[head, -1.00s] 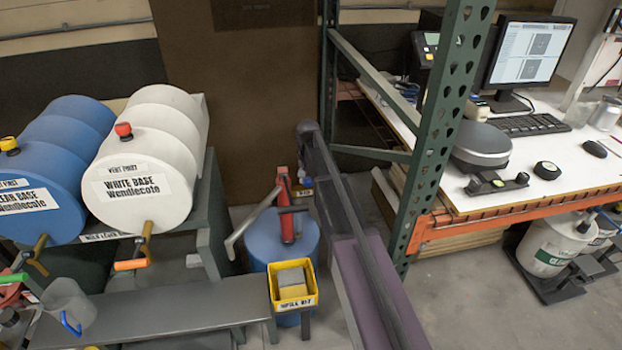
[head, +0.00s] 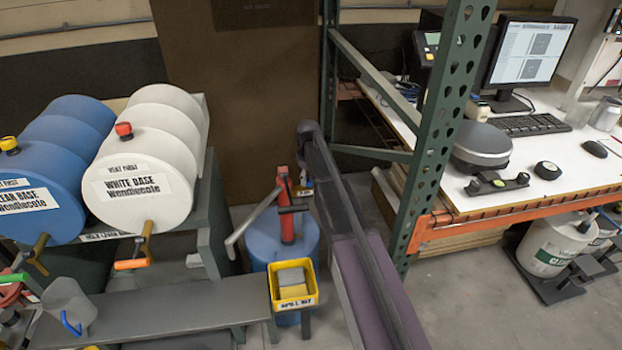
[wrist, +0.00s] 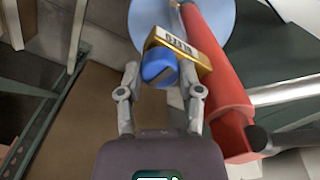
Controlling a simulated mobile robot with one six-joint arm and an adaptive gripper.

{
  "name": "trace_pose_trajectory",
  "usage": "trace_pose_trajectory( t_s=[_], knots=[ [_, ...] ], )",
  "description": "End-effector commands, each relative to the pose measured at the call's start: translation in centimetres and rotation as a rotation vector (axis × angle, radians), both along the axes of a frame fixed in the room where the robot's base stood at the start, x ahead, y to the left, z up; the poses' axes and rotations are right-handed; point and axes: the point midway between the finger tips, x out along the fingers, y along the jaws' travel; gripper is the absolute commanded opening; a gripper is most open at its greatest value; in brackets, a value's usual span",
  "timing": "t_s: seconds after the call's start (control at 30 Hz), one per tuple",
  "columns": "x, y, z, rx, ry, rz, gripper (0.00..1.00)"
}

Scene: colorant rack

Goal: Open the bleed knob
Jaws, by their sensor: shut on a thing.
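The bleed knob (wrist: 158,68) is a rounded blue knob on a small brass-coloured block (wrist: 184,50) with a label, beside the red pump body (wrist: 222,85). In the wrist view my gripper (wrist: 160,76) has one finger on each side of the knob and is shut on it. In the head view the red pump (head: 285,205) stands on a blue drum (head: 262,245). My arm (head: 345,200) comes down just right of it. The knob and my fingertips cannot be made out in the head view.
A grey pump handle (head: 250,215) slants out to the left. A yellow bin (head: 292,299) is in front of the drum. A green rack post (head: 440,130) stands right of my arm. White and blue base barrels (head: 150,160) lie on a stand at left.

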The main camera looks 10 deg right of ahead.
Motion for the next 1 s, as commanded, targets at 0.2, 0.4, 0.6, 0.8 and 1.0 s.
trace_pose_trajectory(
  t_s=[0.2, 0.4, 0.6, 0.8, 1.0],
  knots=[
    [-0.39, -0.07, -0.04, -0.001, 0.008, 0.127, 0.0],
    [-0.38, -0.1, -0.04, -0.001, 0.008, 0.183, 0.0],
    [-0.37, -0.13, -0.04, -0.001, 0.008, 0.197, 0.0],
    [-0.37, -0.15, -0.04, -0.002, 0.009, 0.196, 0.0],
    [-0.28, -0.14, -0.03, -0.001, 0.007, 0.195, 0.82]
  ],
)
